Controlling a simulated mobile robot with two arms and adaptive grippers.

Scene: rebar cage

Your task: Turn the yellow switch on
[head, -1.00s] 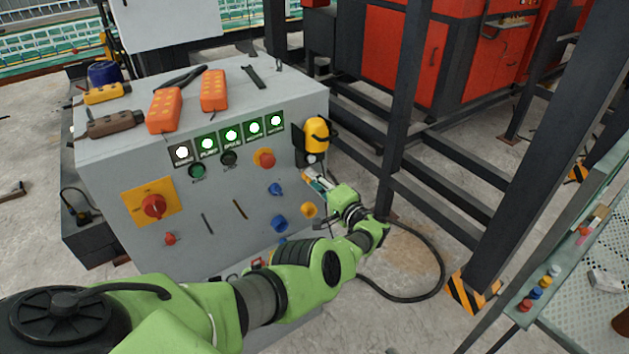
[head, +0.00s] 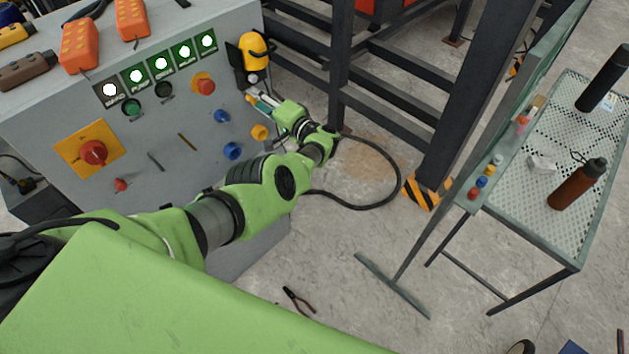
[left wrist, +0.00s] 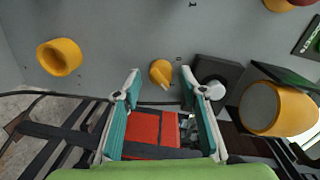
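The yellow switch (left wrist: 161,72) is a small rotary knob on the grey panel face, with a "0" and a "1" marked near it. In the left wrist view it appears between the fingertips of my left gripper (left wrist: 161,84), which are spread apart with nothing gripped. I cannot tell how deep the fingers reach around it. In the head view my left gripper (head: 263,102) is at the right edge of the panel, below the yellow lamp (head: 254,48), and largely hides the switch. My right gripper is not in view.
A round yellow knob (head: 260,132) and a blue knob (head: 232,151) sit close to the gripper on the control box (head: 175,170). Dark steel framing (head: 340,60) stands behind. A perforated table (head: 540,220) holds bottles at right. Pliers (head: 298,300) lie on the floor.

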